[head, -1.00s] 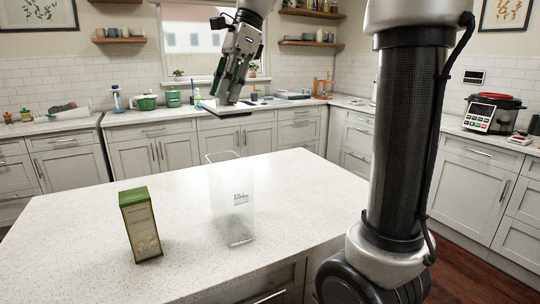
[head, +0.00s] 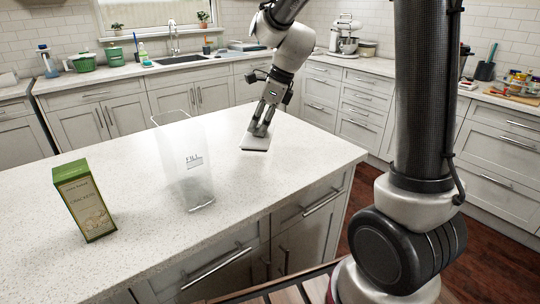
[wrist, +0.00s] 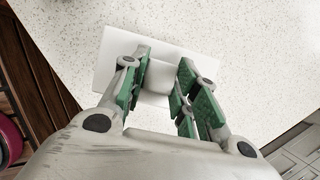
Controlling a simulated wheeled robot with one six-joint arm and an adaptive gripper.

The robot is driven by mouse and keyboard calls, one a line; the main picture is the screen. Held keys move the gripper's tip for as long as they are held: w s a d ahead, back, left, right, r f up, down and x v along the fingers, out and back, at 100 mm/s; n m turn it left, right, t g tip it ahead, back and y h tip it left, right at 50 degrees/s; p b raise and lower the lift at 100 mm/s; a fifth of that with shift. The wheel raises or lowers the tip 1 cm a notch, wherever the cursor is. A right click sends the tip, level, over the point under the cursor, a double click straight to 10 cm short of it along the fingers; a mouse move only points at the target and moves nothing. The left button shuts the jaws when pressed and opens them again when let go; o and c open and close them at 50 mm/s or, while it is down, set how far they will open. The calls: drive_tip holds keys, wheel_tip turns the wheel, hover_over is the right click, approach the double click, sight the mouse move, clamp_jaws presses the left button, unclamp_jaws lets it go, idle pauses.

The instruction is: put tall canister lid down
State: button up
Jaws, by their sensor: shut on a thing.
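The tall canister lid is a flat, pale, nearly square plate, low over the island counter in the head view (head: 255,143). In the wrist view the lid (wrist: 205,48) spreads out beyond my fingers. My gripper (head: 262,129) points down and is shut on the lid's raised middle part; its green-padded fingers also show in the wrist view (wrist: 160,80). I cannot tell whether the lid touches the counter.
A green cracker box (head: 84,200) stands at the counter's left. The white speckled island counter (head: 125,155) is clear around the lid, with its right edge not far away. A sink (head: 181,61) and green pots line the back counter.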

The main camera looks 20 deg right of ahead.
wheel_tip(320, 180, down, 8)
drive_tip(key=shift+r, duration=0.15)
idle(0.4)
drive_tip(key=o, duration=1.1)
drive_tip(key=shift+c, duration=0.2)
drive_tip(key=v, duration=1.1)
drive_tip(key=s+d+r+n+h, duration=0.1)
drive_tip(key=s+d+n, duration=0.2)
drive_tip(key=s+n, duration=0.4)
drive_tip(key=s+d+r+n+t+h, duration=0.1)
drive_tip(key=s+d+n, duration=0.3)
drive_tip(key=s+n, duration=0.4)
drive_tip(key=s+d+r+n+t+h, duration=0.1)
drive_tip(key=s+d+r+n+h, duration=0.1)
drive_tip(key=s+n, duration=0.6)
drive_tip(key=shift+s+d+r, duration=0.45)
drive_tip(key=shift+s+d, duration=0.25)
drive_tip(key=shift+d, duration=0.15)
